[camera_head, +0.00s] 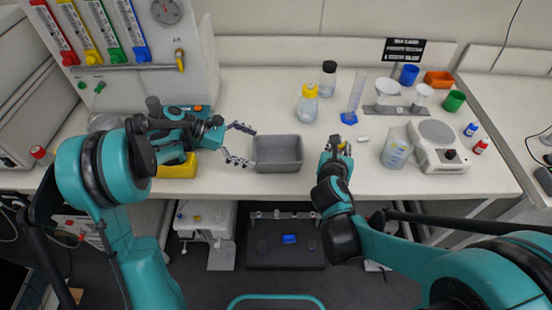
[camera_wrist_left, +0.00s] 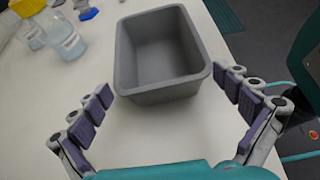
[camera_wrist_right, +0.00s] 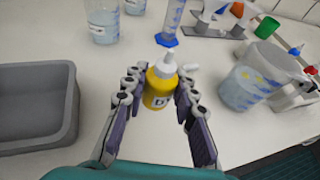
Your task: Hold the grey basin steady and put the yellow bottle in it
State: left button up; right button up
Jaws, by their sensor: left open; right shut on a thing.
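The grey basin (camera_head: 278,168) stands empty and upright on the white table; it also shows in the left wrist view (camera_wrist_left: 165,95) and at the left of the right wrist view (camera_wrist_right: 71,110). My left gripper (camera_head: 248,147) is open at the basin's left side, its fingers spread toward the near wall in the left wrist view (camera_wrist_left: 165,86). The yellow bottle (camera_wrist_right: 158,92), with a white nozzle and a dark-lettered label, is upright between the fingers of my right gripper (camera_wrist_right: 160,80), which is shut on it. In the head view the right gripper (camera_head: 337,150) is right of the basin and mostly hides the bottle.
Behind the basin stand a yellow-capped bottle (camera_head: 307,104) and a black-capped bottle (camera_head: 327,80). A blue-based cylinder (camera_head: 354,100), a clear beaker (camera_head: 397,149) and a white stirrer (camera_head: 437,147) are to the right. A yellow container (camera_head: 178,168) is under the left arm. Table between basin and right gripper is clear.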

aim_at(274, 161)
pick_arm(q)
jog(key=b+x, duration=0.2)
jog(key=x, duration=0.5)
jog(key=shift+d+f+b, duration=0.15)
jog(key=shift+d+b, duration=0.15)
jog(key=shift+d, duration=0.05)
pick_arm(e)
notch_tip(274, 161, down, 3)
jog(key=shift+r, duration=0.1)
pick_arm(q)
jog(key=c, duration=0.6)
